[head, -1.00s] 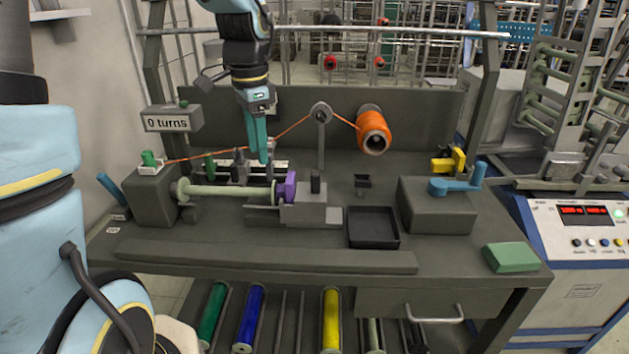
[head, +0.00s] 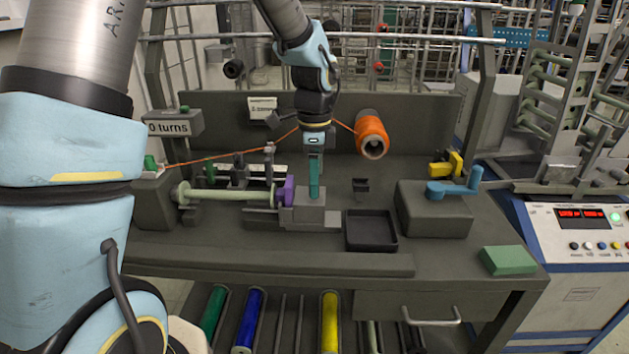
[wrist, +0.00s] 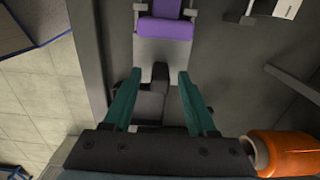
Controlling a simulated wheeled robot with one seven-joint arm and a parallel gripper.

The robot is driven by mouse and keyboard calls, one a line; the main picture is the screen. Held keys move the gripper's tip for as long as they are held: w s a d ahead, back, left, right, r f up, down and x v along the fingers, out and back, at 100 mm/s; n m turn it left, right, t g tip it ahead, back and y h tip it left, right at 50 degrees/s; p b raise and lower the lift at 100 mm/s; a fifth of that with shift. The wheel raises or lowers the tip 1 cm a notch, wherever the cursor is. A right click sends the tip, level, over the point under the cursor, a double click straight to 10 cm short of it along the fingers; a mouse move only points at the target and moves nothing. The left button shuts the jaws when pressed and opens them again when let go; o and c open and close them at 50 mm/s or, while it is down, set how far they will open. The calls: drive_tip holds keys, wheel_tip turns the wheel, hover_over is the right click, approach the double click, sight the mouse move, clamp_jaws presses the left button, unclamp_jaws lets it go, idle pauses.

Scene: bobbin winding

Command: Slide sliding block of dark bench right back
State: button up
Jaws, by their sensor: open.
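The dark bench (head: 270,264) carries a grey sliding block (head: 310,214) with a purple cone (head: 286,191) at its left side. A pale bobbin tube (head: 230,194) lies level, its right end at the purple cone. My gripper (head: 315,195) points down over the sliding block. In the wrist view, the open teal fingers (wrist: 158,90) stand on either side of the block's dark upright knob (wrist: 160,76). I cannot tell whether they touch it. In the head view the fingers hide the knob.
A black tray (head: 371,244) lies right of the sliding block. An orange thread spool (head: 371,135) sticks out from the back panel, and its thread runs left behind my gripper. A grey box with a blue crank (head: 455,187) stands farther right, near a green pad (head: 508,260).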

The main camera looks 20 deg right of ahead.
drive_tip(key=shift+f, duration=0.4)
drive_tip(key=shift+c, duration=0.2)
clamp_jaws()
idle(1.0)
